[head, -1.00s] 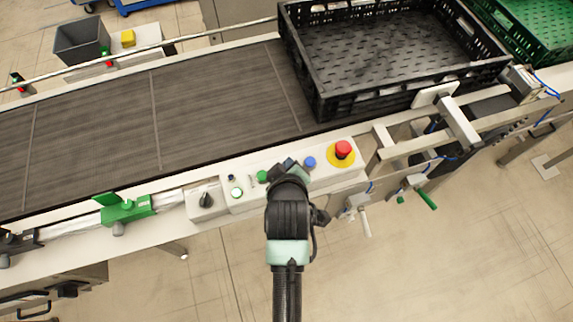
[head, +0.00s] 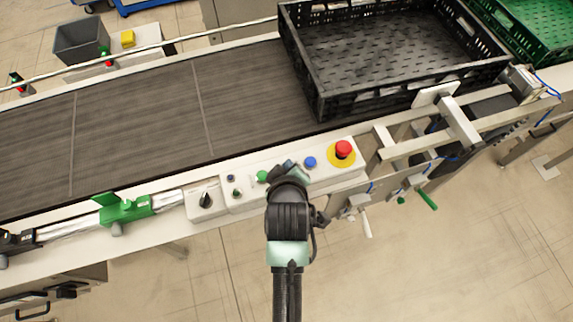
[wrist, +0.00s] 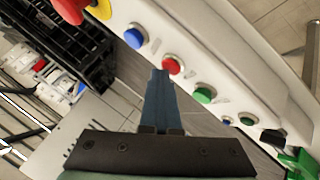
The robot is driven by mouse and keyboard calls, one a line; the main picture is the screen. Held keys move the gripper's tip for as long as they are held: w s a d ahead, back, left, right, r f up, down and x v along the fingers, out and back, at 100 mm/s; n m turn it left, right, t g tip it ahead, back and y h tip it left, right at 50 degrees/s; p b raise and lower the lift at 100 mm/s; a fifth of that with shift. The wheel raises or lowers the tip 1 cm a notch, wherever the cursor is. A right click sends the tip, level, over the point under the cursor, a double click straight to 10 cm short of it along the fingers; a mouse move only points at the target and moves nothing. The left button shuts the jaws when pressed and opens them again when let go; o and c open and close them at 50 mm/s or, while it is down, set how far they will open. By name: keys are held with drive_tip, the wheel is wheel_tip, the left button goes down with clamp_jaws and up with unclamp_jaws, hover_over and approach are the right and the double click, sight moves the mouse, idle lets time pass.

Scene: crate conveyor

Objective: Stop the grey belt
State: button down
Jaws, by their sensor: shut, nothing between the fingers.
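The grey belt (head: 140,118) runs from the left to the black crate, with thin cross seams. Its control panel (head: 220,203) lies along the near edge. My gripper (head: 287,165) is over the panel and hides the red button in the head view. In the wrist view my shut, empty fingers (wrist: 160,76) have their tip close beside the flat red button (wrist: 173,66); I cannot tell whether they touch it. The blue button (wrist: 135,37) and green button (wrist: 204,95) flank it. The small indicator lamp (head: 237,193) is dark.
A red emergency knob on a yellow base (head: 343,149) sits right of the blue button. A black selector knob (head: 205,199) is at the panel's left end. The black crate (head: 330,108) stands at the belt's right end. A green crate (head: 540,45) is beyond it.

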drive_tip(key=shift+r+p, duration=0.8)
drive_tip(key=shift+p, duration=0.1)
wheel_tip(320, 180, up, 5)
drive_tip(key=p, duration=0.5)
drive_tip(key=shift+r, duration=0.15)
idle(0.5)
